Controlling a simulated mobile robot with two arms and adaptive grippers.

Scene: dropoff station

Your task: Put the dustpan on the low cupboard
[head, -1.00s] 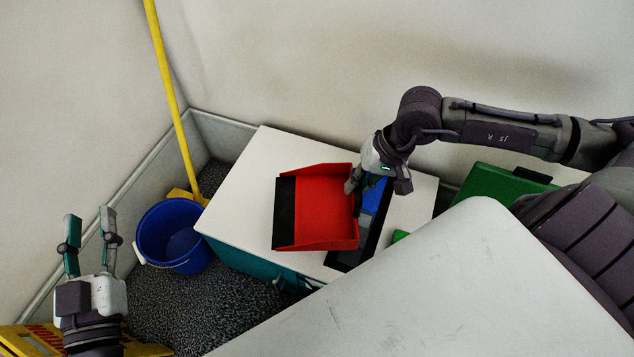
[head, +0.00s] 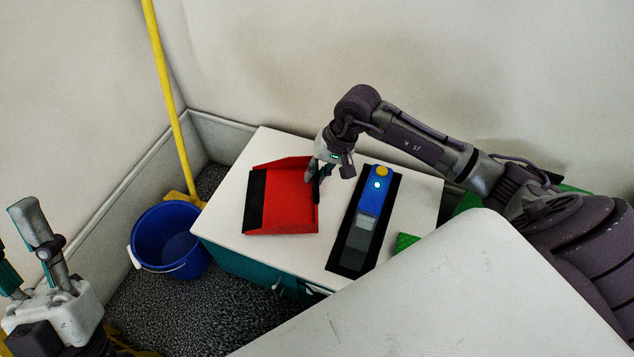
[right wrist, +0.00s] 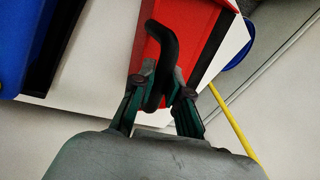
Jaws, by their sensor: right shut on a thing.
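The red dustpan (head: 288,205) with a black front lip is over the left part of the low cupboard's white top (head: 320,258). Whether it touches the top or hangs just above it, I cannot tell. My right gripper (head: 314,182) is shut on its black handle at the dustpan's right side. In the right wrist view the curved black handle (right wrist: 162,50) runs between the fingers (right wrist: 160,92), with the red pan (right wrist: 195,35) behind. My left gripper (head: 28,245) is at the lower left, fingers apart and empty, away from the cupboard.
A blue and grey device on a black tray (head: 338,262) lies right of the dustpan on the cupboard. A green item (head: 406,241) is near the right edge. A blue bucket (head: 150,243) and yellow pole (head: 170,100) stand left. A pale surface (head: 440,290) fills the foreground.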

